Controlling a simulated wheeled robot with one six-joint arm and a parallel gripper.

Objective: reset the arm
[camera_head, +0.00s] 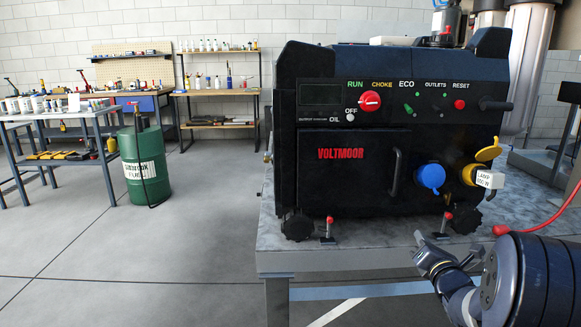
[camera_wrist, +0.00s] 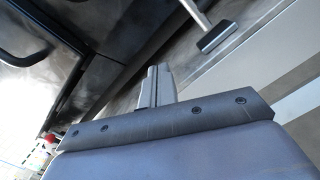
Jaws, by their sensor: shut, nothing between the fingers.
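My gripper (camera_head: 420,238) is low at the right in the head view, in front of the generator's lower right side, near the front edge of the bench. In the wrist view its two fingers (camera_wrist: 158,72) lie together with nothing between them. The black generator (camera_head: 310,148) marked VOLTMOOR stands on a grey bench (camera_head: 274,240). It has a red and white knob, a black door handle, and a blue and a yellow outlet cover. I cannot tell from the head view how close my fingertips are to the bench top.
Two small red-tipped levers (camera_head: 329,222) stand at the generator's foot. A green drum (camera_head: 145,165) and workbenches stand at the left. The floor in front is clear.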

